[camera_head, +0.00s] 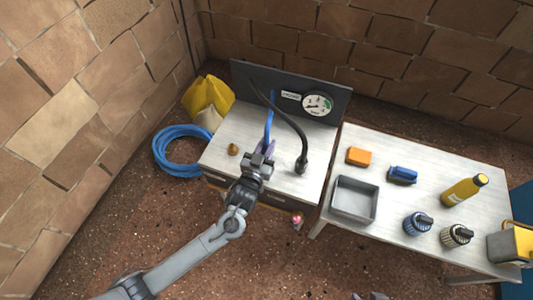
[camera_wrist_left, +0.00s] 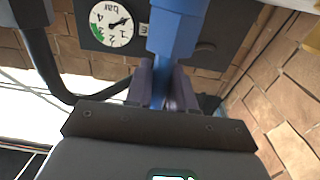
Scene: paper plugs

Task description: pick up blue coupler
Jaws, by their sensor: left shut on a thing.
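The fingers hide the lower stem. A small grey tip at the bottom edge of the head view looks like part of my right gripper (camera_head: 371,296); its jaws cannot be made out.
A black hose (camera_head: 285,117) arches close to the right of the coupler. A dark panel (camera_head: 335,83) with a round gauge (camera_head: 317,104) stands behind. The right table holds a grey tray (camera_head: 355,183), an orange block (camera_head: 359,156), a blue block (camera_head: 403,174) and a yellow bottle (camera_head: 462,190).

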